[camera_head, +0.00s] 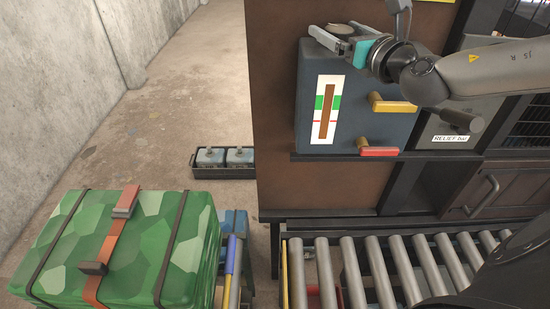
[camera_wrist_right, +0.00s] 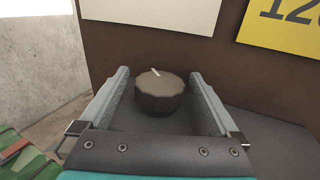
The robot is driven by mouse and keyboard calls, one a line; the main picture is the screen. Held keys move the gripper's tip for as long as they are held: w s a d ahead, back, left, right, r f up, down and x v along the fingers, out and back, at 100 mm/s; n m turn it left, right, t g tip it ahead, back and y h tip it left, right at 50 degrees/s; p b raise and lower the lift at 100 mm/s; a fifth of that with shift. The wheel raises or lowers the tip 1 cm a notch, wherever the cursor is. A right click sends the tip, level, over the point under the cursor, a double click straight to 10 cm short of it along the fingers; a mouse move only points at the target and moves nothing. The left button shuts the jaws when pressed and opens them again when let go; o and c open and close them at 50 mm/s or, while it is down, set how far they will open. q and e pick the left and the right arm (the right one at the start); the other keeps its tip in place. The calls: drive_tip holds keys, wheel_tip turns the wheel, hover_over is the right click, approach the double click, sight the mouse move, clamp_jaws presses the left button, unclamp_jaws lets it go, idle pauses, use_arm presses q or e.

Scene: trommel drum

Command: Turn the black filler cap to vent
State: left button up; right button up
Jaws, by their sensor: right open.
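The black filler cap (camera_wrist_right: 159,95) stands on top of the dark grey tank (camera_head: 375,128). It is a round, ridged knob with a light mark on its top, pointing up and a little left in the right wrist view. In the head view the cap (camera_head: 339,30) is partly hidden by my right gripper (camera_head: 333,38). The gripper is open, with one finger on each side of the cap. In the right wrist view its fingers (camera_wrist_right: 162,88) show gaps to the cap on both sides. My left gripper is not in view.
The tank's front has a level gauge (camera_head: 326,110), a yellow handle (camera_head: 391,104) and a red handle (camera_head: 379,151). A brown wall panel (camera_wrist_right: 160,38) rises behind the cap. A roller conveyor (camera_head: 400,270) and a green camouflage case (camera_head: 120,245) stand below.

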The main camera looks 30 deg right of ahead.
drive_tip(key=m+h+p, duration=0.1)
drive_tip(key=h, duration=0.1)
drive_tip(key=shift+a+m+g+h, duration=0.1)
drive_tip(key=shift+m+g+h, duration=0.2)
drive_tip(key=shift+m, duration=0.1)
drive_tip(key=shift+m+h, duration=0.3)
drive_tip(key=shift+h, duration=0.1)
drive_tip(key=shift+m+g+h+p, duration=0.6)
drive_tip(key=shift+m+g+h, duration=0.5)
drive_tip(key=shift+h, duration=0.8)
